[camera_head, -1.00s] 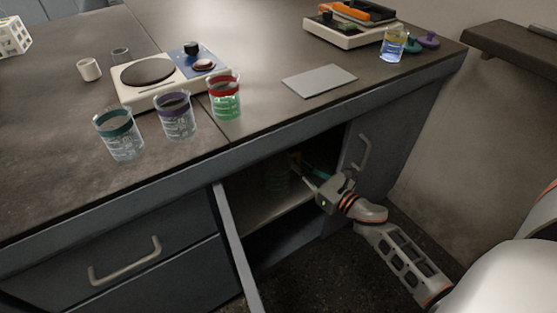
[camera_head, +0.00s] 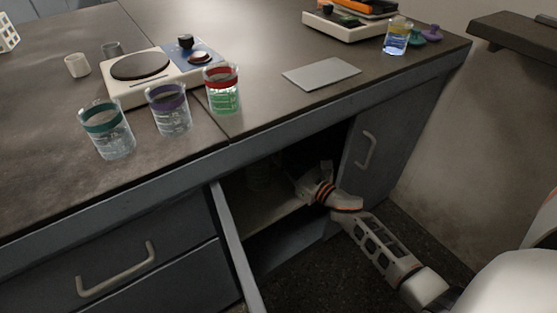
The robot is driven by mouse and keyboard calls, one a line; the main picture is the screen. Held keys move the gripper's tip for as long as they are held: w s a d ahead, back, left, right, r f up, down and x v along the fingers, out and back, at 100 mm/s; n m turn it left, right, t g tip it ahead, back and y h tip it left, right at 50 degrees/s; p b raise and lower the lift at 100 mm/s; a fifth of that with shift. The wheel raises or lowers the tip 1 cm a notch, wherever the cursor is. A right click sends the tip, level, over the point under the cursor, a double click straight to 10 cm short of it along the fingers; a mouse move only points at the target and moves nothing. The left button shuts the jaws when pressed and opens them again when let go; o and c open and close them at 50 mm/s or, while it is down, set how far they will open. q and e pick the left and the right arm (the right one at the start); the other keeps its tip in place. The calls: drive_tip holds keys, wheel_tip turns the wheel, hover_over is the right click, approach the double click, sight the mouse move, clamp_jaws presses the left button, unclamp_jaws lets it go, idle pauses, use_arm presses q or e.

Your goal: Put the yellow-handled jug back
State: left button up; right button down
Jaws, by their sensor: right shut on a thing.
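My right gripper (camera_head: 309,183) reaches into the open lower cabinet under the bench. It is shut on the yellow-handled jug, but shadow and the gripper's own body hide the fingertips and the grip. My left gripper is not in view.
The open cabinet door (camera_head: 236,250) stands left of my arm; a closed door with a handle (camera_head: 367,150) is to the right. Beakers with teal (camera_head: 106,130), purple (camera_head: 169,110) and red (camera_head: 222,90) bands stand on the bench beside a hot plate (camera_head: 140,68).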

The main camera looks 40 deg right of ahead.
drive_tip(key=shift+f, duration=0.1)
drive_tip(key=c, duration=2.5)
unclamp_jaws()
drive_tip(key=shift+f, duration=0.1)
drive_tip(key=shift+c, duration=0.2)
drive_tip(key=o, duration=0.4)
drive_tip(key=shift+c, duration=0.2)
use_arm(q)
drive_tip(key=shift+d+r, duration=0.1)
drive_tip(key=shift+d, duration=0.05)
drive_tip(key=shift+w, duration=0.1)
use_arm(e)
drive_tip(key=shift+r, duration=0.25)
drive_tip(key=shift+w+r, duration=0.1)
drive_tip(key=shift+r, duration=0.15)
drive_tip(key=s, duration=0.4)
drive_tip(key=s+d, duration=0.1)
drive_tip(key=s, duration=0.3)
drive_tip(key=s+p, duration=0.1)
drive_tip(key=s, duration=0.3)
drive_tip(key=shift+d+f, duration=0.15)
drive_tip(key=shift+f, duration=0.05)
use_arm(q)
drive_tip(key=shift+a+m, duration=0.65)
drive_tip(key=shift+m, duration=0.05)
use_arm(e)
drive_tip(key=shift+s, duration=0.1)
